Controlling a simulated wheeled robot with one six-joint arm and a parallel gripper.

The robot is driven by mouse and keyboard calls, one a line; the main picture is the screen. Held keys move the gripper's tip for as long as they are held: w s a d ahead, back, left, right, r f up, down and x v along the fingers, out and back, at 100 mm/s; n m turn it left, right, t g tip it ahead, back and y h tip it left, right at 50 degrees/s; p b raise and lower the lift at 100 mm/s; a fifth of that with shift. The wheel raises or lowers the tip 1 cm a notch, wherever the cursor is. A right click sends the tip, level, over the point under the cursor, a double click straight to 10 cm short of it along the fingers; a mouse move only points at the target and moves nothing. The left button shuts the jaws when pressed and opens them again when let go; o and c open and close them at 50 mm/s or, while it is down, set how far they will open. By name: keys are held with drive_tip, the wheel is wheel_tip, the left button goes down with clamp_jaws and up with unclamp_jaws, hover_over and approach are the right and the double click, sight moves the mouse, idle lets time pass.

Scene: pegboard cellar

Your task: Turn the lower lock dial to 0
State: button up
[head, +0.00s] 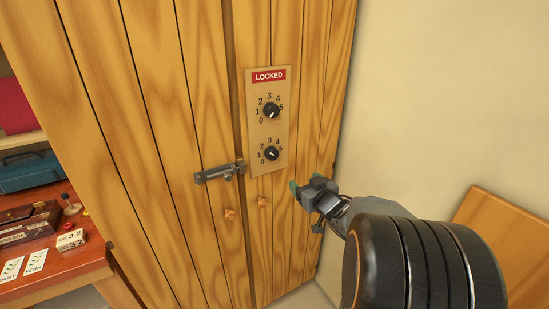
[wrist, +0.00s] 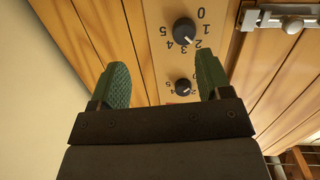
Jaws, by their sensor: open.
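The lower lock dial (head: 271,153) is a black knob with a white mark, on a tan plate (head: 284,130) on the wooden cabinet door. It shows upside down in the wrist view (wrist: 184,30), where its mark points roughly between 2 and 3. The upper lock dial (head: 271,110) sits above it, under a red LOCKED label (head: 269,76). My gripper (head: 303,193) is open and empty, below and to the right of the lower dial in the head view, apart from it. Its green fingers (wrist: 162,72) are spread wide in the wrist view.
A grey latch (head: 220,172) crosses the door seam left of the lower dial. Two small wooden knobs (head: 262,201) sit below. A red-brown table (head: 45,265) with boxes and cards stands at left. A pale wall (head: 450,90) and a wooden panel (head: 500,235) are at right.

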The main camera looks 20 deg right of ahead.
sight(274, 156)
drive_tip(key=w+a, duration=0.1)
drive_tip(key=w, duration=0.3)
drive_tip(key=w+a+r+y+p, duration=0.1)
drive_tip(key=w, duration=0.4)
drive_tip(key=w+a+r+t+y+p, duration=0.1)
drive_tip(key=w, duration=0.3)
drive_tip(key=shift+w+a+r+n, duration=0.1)
drive_tip(key=shift+w+a+n, duration=0.2)
drive_tip(key=shift+w+a, duration=0.05)
drive_tip(key=shift+c, duration=0.3)
